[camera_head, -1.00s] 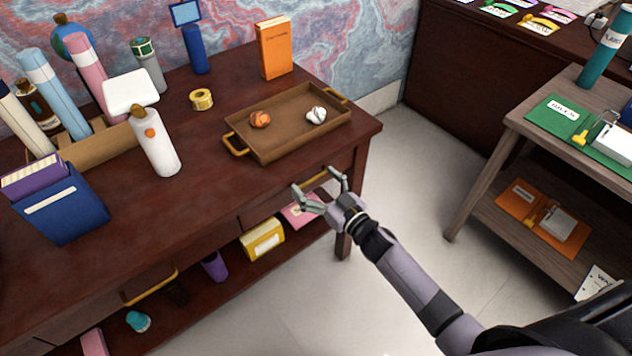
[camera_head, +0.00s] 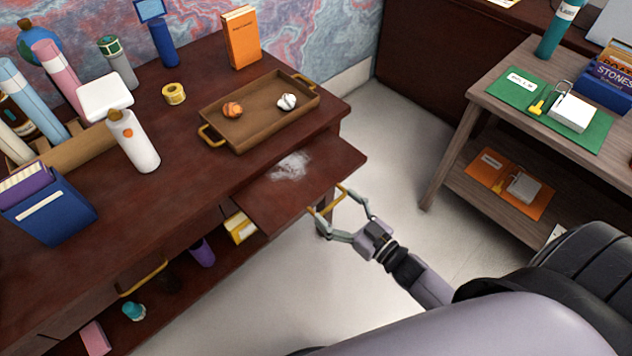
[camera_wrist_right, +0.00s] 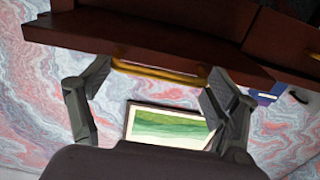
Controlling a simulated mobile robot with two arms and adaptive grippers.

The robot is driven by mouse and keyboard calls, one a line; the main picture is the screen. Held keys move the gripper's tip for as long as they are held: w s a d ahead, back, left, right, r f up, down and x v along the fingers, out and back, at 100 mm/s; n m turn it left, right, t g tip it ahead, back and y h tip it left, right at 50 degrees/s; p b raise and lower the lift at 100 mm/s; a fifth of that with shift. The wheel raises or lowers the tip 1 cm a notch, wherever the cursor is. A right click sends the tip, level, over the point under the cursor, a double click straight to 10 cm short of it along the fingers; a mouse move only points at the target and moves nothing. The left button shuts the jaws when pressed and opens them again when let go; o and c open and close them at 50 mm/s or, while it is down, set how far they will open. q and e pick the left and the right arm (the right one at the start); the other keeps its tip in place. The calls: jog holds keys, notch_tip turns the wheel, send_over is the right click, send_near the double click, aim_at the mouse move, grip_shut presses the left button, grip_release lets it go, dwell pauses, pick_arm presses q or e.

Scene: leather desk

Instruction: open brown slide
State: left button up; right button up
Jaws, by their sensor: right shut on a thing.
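The brown slide (camera_head: 270,198) is a flat reddish-brown board drawn out from under the desk top at its right end, with a whitish patch on it. Its yellow handle (camera_head: 327,205) is on its front edge. My right gripper (camera_head: 330,205) is shut on that handle. In the right wrist view the handle (camera_wrist_right: 158,68) runs between the two fingers, below the slide's edge (camera_wrist_right: 130,40). My left gripper is not in view.
On the desk stand a tray (camera_head: 240,143) with two crumpled balls, an orange book (camera_head: 241,38), a tape roll (camera_head: 174,93) and several bottles. A second yellow handle (camera_head: 143,279) is at lower left. A wooden shelf unit (camera_head: 450,165) stands right; floor lies between.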

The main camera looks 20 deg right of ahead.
jog(key=p+v, duration=0.1)
jog(key=v, duration=0.6)
jog(key=shift+s+d, duration=0.2)
jog(key=shift+s, duration=0.05)
jog(key=o, duration=1.3)
jog(key=shift+c, duration=0.2)
jog(key=o, duration=0.4)
jog(key=shift+f, duration=0.15)
